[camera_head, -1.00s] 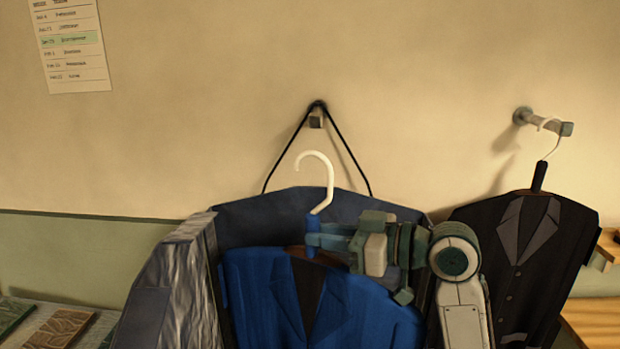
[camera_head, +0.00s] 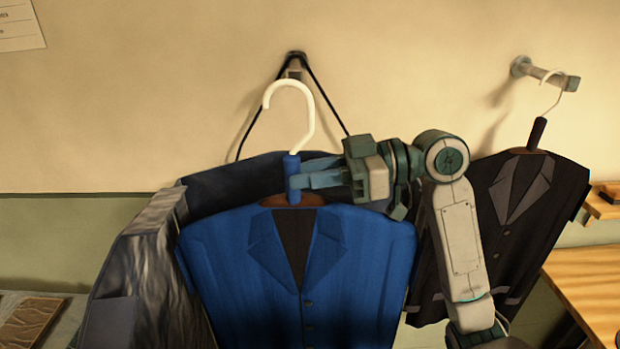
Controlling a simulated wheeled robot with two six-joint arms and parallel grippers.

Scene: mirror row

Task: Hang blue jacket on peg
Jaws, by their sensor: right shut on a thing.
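The blue jacket (camera_head: 355,265) hangs upright on a hanger with a white hook (camera_head: 309,112) and a blue neck. My right gripper (camera_head: 297,181) comes in from the right and is shut on the hanger's blue neck, holding the jacket up. The white hook is open to the left and shows just below a peg (camera_head: 294,66) on the wall. A black cord loop hangs over that peg and carries a dark bag-like thing (camera_head: 233,187) behind the jacket. A second peg (camera_head: 543,75) at the right holds a black jacket (camera_head: 512,215) on its hanger. My left gripper is not in view.
A grey, shiny garment or cover (camera_head: 150,265) stands close at the blue jacket's left. A wooden table (camera_head: 590,285) is at the lower right, with a small shelf (camera_head: 604,203) above it. The upper wall is otherwise bare, apart from a paper sheet (camera_head: 18,25).

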